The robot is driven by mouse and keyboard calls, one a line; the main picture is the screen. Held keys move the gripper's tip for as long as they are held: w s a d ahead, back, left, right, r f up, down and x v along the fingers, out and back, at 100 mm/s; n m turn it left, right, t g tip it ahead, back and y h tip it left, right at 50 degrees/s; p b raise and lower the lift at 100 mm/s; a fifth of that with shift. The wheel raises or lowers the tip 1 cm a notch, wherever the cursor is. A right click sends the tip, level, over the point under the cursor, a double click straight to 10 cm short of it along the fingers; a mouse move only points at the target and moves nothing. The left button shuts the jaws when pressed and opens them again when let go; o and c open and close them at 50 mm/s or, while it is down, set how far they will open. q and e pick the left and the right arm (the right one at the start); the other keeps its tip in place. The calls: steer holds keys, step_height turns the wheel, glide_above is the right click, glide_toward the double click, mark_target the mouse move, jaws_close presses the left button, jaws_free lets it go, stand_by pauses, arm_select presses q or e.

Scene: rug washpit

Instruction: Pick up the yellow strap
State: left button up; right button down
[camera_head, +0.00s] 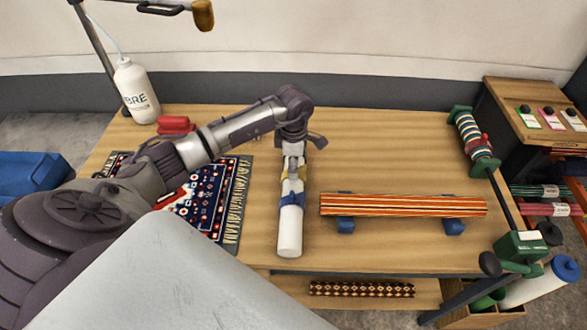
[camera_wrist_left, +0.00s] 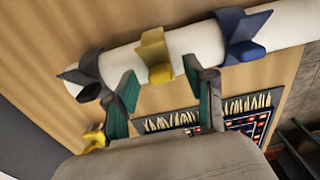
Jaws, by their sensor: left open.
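A white roll (camera_head: 290,232) lies on the wooden table (camera_head: 390,160), running front to back. The yellow strap (camera_head: 294,186) wraps around its middle, partly hidden by my left gripper in the head view. In the left wrist view the yellow strap (camera_wrist_left: 154,58) has a raised tab and sits between a dark strap (camera_wrist_left: 86,76) and a blue strap (camera_wrist_left: 242,34). My left gripper (camera_head: 293,160) is above the roll. Its green-padded fingers (camera_wrist_left: 160,74) are open, one to each side of the yellow strap, with nothing gripped. My right gripper is not in view.
A striped orange roll (camera_head: 403,205) on blue blocks lies to the right. A patterned rug (camera_head: 205,200) lies to the left, with red objects (camera_head: 174,125) behind it. A green-ended spool (camera_head: 474,143) stands at the right edge. Table behind the striped roll is clear.

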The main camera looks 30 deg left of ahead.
arm_select(q)
steer(key=c, duration=1)
jaws_close()
steer(key=shift+r, duration=0.15)
